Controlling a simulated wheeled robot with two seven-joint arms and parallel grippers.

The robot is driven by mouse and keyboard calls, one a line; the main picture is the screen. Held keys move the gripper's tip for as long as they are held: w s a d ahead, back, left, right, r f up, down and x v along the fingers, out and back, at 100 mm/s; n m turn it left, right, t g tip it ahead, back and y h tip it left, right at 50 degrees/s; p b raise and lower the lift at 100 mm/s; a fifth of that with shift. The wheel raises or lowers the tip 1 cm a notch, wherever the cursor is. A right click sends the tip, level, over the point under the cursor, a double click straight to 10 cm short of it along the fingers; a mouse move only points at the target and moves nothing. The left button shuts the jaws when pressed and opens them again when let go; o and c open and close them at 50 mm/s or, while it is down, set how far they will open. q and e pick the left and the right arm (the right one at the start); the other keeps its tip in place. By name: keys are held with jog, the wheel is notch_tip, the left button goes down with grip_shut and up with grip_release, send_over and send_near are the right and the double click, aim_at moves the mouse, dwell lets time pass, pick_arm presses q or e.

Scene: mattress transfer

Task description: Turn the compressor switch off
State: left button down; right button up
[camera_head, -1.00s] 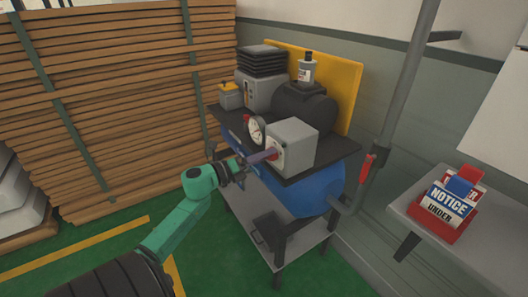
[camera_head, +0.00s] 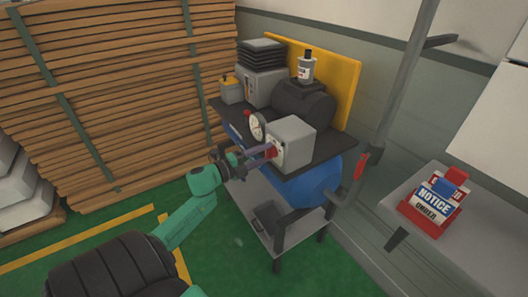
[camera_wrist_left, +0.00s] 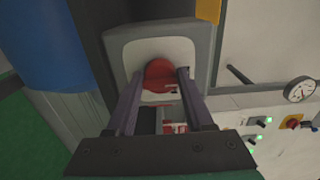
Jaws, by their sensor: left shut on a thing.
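The compressor (camera_head: 318,185) is a blue tank under a dark top plate, on a wheeled stand. A grey switch box (camera_head: 297,138) sits on the plate's front edge with a red switch (camera_head: 272,151) on its front face. The red switch also shows in the left wrist view (camera_wrist_left: 158,70), round, on a grey-framed pale plate. My left gripper (camera_head: 266,154) reaches in from the left, and its purple-grey fingers are shut on the red switch. In the left wrist view the fingers (camera_wrist_left: 158,84) lie on either side of it. My right gripper is not in view.
A pressure gauge (camera_head: 257,127) stands just left of the box. A vertical grey pipe (camera_head: 392,100) with a red lever (camera_head: 362,164) is to the right. A red holder with notice signs (camera_head: 432,207) sits on a grey shelf. Stacked planks (camera_head: 100,100) fill the left.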

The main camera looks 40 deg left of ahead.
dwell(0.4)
pick_arm(q)
jog(key=shift+c, duration=1.4)
grip_release()
jog(key=b+v, duration=0.1)
jog(key=v, duration=1.3)
jog(key=shift+s+b, duration=0.3)
jog(key=shift+b, duration=0.05)
